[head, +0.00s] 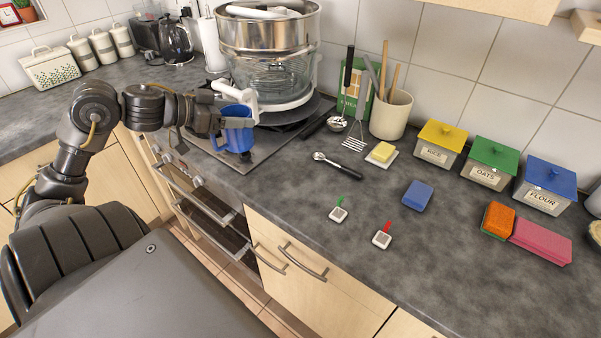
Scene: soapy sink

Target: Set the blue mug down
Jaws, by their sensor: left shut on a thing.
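The blue mug (238,138) is at the front edge of the stove area, left of centre in the head view. My left gripper (222,122) reaches in from the left and is shut on the blue mug at its upper left side. The mug looks upright. I cannot tell whether its base touches the surface below. My right gripper is not in view.
A steel steamer pot with a glass bowl (268,50) stands close behind the mug. Labelled tins (487,168) stand at right.

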